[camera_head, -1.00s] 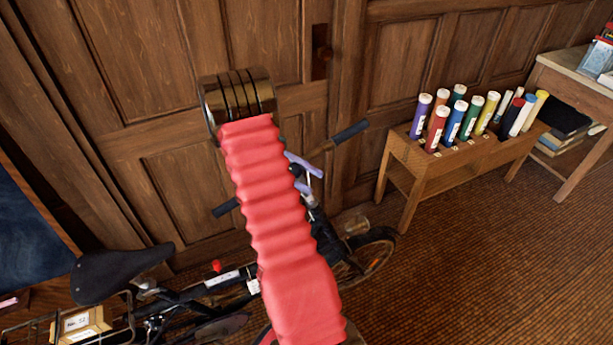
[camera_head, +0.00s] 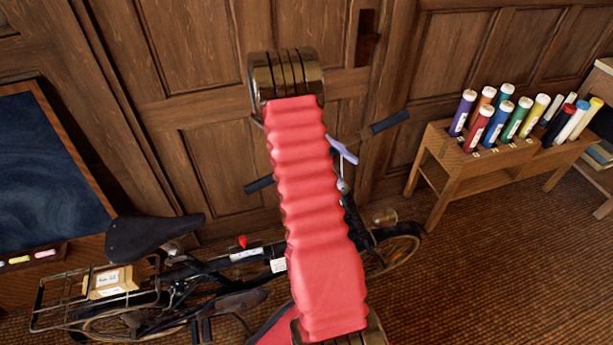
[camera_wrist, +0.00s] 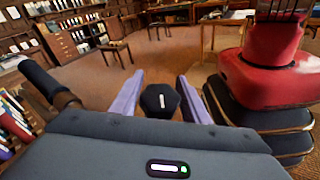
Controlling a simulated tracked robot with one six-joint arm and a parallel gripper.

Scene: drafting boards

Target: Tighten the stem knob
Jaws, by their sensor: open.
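The stem knob (camera_wrist: 160,100) is black and faceted, with a short white line on its top. It shows in the wrist view between the two purple fingers of my gripper (camera_wrist: 160,91). The gripper is open, one finger on each side of the knob, with gaps visible beside it; contact lower down cannot be told. In the head view my gripper (camera_head: 343,150) shows as a purple finger beside my red-sleeved arm, near the handlebar of the bicycle (camera_head: 222,300). My arm hides the knob there.
One handlebar grip (camera_wrist: 42,78) lies close on the left in the wrist view; it also shows in the head view (camera_head: 390,122). A wooden rack (camera_head: 455,165) of coloured tubes stands right of the bicycle. Wooden panelling (camera_head: 215,150) rises behind. Carpet is free at the lower right.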

